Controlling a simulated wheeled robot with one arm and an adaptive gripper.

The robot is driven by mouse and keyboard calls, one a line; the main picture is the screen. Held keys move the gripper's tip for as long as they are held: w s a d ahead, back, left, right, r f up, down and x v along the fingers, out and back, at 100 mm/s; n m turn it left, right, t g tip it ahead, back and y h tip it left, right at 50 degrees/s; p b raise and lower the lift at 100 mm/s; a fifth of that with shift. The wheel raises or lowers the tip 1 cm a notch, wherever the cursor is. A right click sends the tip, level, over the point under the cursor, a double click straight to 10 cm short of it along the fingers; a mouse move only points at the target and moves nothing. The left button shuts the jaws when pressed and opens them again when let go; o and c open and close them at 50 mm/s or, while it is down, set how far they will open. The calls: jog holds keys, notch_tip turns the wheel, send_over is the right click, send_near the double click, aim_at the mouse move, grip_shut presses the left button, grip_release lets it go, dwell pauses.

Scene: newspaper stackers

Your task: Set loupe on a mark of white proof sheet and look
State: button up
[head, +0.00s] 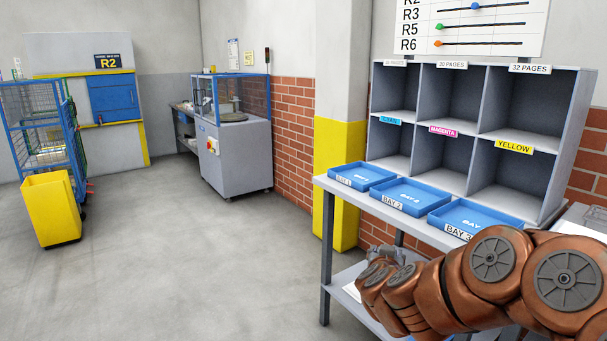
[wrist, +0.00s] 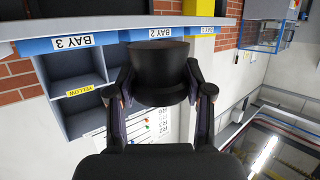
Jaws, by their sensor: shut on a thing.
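My gripper (wrist: 160,84) is shut on a black, round, slightly tapered loupe (wrist: 158,62), with one finger on each side of it in the wrist view. In the head view my gripper (head: 386,254) shows only in part beyond my copper-coloured arm, near the front edge of the bench, and I cannot make out the loupe there. A white sheet (head: 352,291) shows in part on the low shelf under the bench, partly behind my arm. I cannot tell whether it is the proof sheet, and no marks can be made out on it.
Blue trays labelled BAY 1 (head: 361,177), BAY 2 (head: 409,196) and BAY 3 (head: 468,218) line the bench's front. A grey pigeonhole rack (head: 473,131) stands behind them. A grey machine (head: 236,157), a yellow bin (head: 51,210) and a blue cage cart (head: 42,127) stand left. Open floor lies between.

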notch_tip(320, 180, up, 14)
jog(key=a+p, duration=0.2)
jog(key=p, duration=1.1)
jog(key=shift+a+f, duration=0.15)
jog(key=shift+a, duration=0.15)
jog(key=shift+a, duration=0.15)
